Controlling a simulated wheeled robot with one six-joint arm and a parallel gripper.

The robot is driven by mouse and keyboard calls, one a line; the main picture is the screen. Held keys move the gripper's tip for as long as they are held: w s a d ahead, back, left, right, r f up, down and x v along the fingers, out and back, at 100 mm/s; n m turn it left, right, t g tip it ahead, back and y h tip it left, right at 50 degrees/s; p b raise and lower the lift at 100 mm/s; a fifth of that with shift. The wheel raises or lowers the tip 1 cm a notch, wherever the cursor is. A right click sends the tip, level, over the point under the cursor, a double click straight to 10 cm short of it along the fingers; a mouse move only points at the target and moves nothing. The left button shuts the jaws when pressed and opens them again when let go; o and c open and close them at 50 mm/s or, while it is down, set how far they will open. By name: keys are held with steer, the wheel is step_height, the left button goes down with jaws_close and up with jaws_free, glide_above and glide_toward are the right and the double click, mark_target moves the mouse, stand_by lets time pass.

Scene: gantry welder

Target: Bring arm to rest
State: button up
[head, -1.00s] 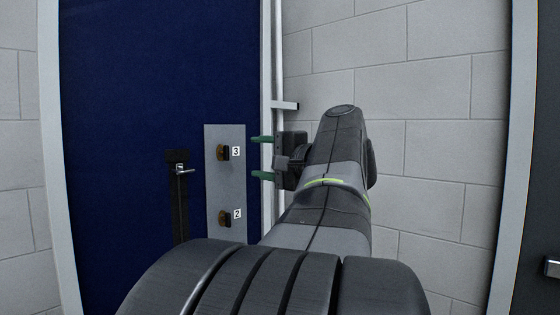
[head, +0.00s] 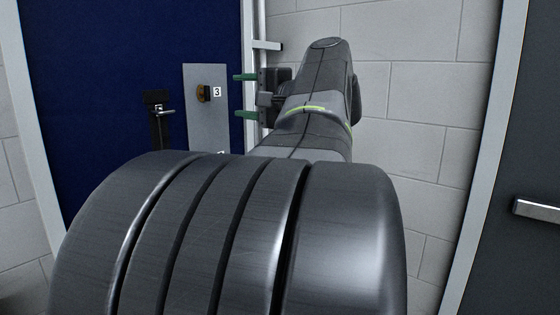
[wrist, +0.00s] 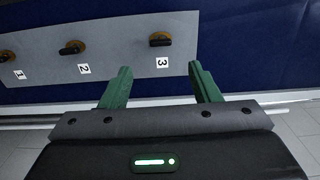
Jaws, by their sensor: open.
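My gripper (head: 243,96) is at the end of my raised arm in the head view, its two green fingers pointing left toward a blue panel. It is open with nothing between the fingers. In the wrist view the gripper (wrist: 162,86) shows its fingers spread apart. A grey plate (wrist: 112,58) on the blue panel (wrist: 150,92) carries knobs numbered 1 (wrist: 8,56), 2 (wrist: 73,48) and 3 (wrist: 160,40). Knob 3 lies just beyond the fingertips in that picture, apart from them. The head view shows knob 3 (head: 204,93); knob 2 is mostly hidden behind my arm.
A black latch with a metal handle (head: 165,111) is left of the plate. A white post (head: 250,30) with a short bracket (head: 267,45) stands beside the gripper. A block wall (head: 420,80) is behind the arm. A dark door with a handle (head: 538,208) is at right.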

mark_target(208, 94)
steer(key=p+x, duration=0.1)
steer(key=x, duration=1)
steer(key=shift+w+a, duration=0.25)
steer(key=shift+a, duration=0.05)
